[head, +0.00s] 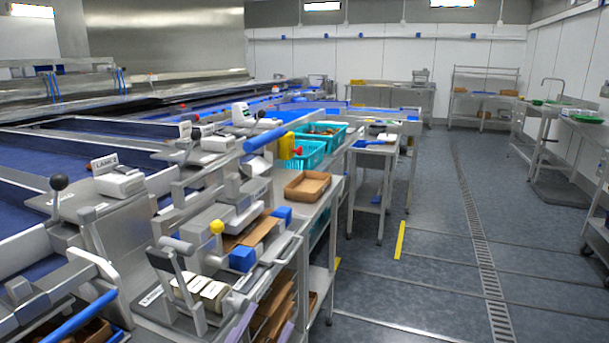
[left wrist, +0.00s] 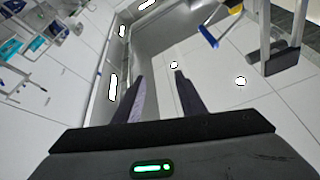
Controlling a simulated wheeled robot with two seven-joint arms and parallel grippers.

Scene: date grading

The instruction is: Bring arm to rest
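My left gripper (head: 263,323) shows only as two pale purple fingertips at the bottom edge of the head view, in front of the near bench. In the left wrist view the two dark fingers of the left gripper (left wrist: 159,76) stand apart with nothing between them. That view is tilted and looks toward white panels and ceiling lights. My right gripper is in neither view.
Blue sorting lanes (head: 35,165) run at left. The grey floor (head: 440,240) at right is clear.

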